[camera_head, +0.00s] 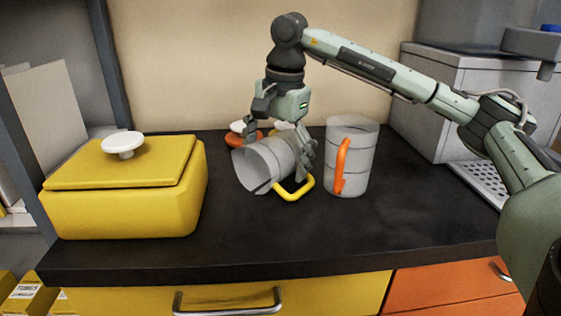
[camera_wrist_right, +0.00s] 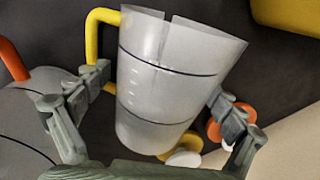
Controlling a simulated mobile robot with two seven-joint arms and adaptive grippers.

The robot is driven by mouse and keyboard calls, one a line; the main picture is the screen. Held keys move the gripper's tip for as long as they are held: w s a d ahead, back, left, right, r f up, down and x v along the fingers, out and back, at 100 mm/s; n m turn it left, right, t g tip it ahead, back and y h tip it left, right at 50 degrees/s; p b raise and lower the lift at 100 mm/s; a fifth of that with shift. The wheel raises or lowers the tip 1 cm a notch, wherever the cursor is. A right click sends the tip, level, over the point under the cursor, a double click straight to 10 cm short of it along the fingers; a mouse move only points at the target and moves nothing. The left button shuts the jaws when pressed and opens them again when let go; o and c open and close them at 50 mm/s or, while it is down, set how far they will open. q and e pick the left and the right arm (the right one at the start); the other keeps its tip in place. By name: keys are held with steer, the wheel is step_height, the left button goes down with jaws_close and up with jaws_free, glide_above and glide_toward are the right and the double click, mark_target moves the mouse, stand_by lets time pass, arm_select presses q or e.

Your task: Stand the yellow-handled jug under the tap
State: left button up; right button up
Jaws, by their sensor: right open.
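The yellow-handled jug (camera_head: 263,166) is grey and translucent. It is tipped on the dark counter, its mouth toward the lower left and its yellow handle (camera_head: 296,191) low at the right. My right gripper (camera_head: 280,145) is over it with the fingers apart. In the right wrist view the jug (camera_wrist_right: 165,85) lies between the open fingers (camera_wrist_right: 160,92), with the handle at the upper left; I cannot tell whether they touch it. The tap (camera_head: 546,71) juts from the grey machine (camera_head: 440,95) at right, above a slotted drip tray (camera_head: 485,180). My left gripper is out of view.
An upright jug with an orange handle (camera_head: 342,165) stands close right of the tipped jug. Orange and yellow items with white tops (camera_wrist_right: 235,122) sit behind it. A yellow lidded box (camera_head: 125,205) stands at left. The front middle of the counter (camera_head: 300,235) is clear.

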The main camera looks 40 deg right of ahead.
steer(key=shift+c, duration=0.6)
steer(key=c, duration=1.2)
steer(key=shift+o, duration=0.2)
steer(key=shift+r, duration=0.1)
